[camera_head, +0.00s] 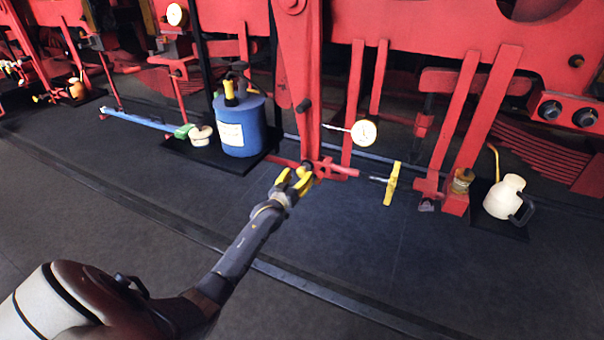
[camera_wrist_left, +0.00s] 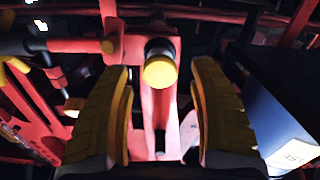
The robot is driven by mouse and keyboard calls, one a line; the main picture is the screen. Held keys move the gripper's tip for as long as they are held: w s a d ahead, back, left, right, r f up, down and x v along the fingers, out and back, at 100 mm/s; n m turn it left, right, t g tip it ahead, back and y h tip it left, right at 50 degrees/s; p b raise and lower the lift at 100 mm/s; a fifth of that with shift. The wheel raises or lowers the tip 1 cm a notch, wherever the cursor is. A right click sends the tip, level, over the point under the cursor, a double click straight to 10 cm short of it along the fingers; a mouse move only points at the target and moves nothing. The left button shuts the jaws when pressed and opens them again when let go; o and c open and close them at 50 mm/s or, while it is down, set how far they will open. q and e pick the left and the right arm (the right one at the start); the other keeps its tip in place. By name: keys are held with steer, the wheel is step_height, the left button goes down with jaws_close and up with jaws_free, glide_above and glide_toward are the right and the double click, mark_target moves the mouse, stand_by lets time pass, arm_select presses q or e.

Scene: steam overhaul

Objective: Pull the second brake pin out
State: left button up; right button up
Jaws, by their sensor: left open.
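A round pin with a yellow end face (camera_wrist_left: 160,72) points at the camera in the left wrist view, set in a red bracket (camera_wrist_left: 137,48). My left gripper (camera_head: 293,182) is open at the foot of the upright red lever (camera_head: 298,75). In the left wrist view its yellow fingers (camera_wrist_left: 160,85) stand on either side of the pin, with a visible gap on each side. In the head view the fingers cover the pin, so I cannot make it out there. My right gripper is in neither view.
A blue canister (camera_head: 239,125) stands on a dark mat left of the gripper. A yellow crossbar handle (camera_head: 391,184) on a rod sits to the right. A cream jug (camera_head: 505,197) stands farther right. A white dial (camera_head: 364,132) is above. The floor in front is clear.

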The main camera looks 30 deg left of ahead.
mark_target(308, 165)
arm_select(q)
steer(key=shift+w+a, duration=0.2)
steer(key=shift+w, duration=1.25)
steer(key=shift+o, duration=0.2)
jaws_close()
